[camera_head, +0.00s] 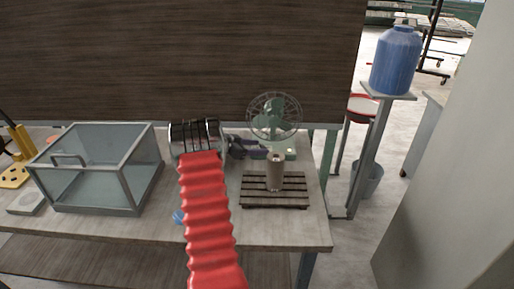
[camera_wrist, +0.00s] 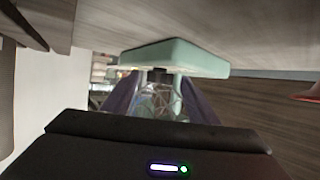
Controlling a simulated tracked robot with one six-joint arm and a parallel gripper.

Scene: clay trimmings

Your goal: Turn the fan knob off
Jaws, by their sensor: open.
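A small green desk fan (camera_head: 274,117) stands at the back right of the workbench (camera_head: 300,230). Its pale green base (camera_wrist: 180,55) fills the upper middle of the wrist view. A small dark part that looks like the knob (camera_wrist: 158,75) shows at the edge of the base; its setting cannot be read. My gripper (camera_head: 262,150) is open beside the fan base in the head view. In the wrist view my gripper (camera_wrist: 160,86) has one dark purple finger on each side of the knob. I cannot tell whether either finger touches it.
A brownish cylinder (camera_head: 275,172) stands on a dark slatted rack (camera_head: 292,205) just in front of the fan. A glass-sided box (camera_head: 90,190) with a handle is at the left. A blue vessel (camera_head: 396,60) stands on a stand at the right, off the bench.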

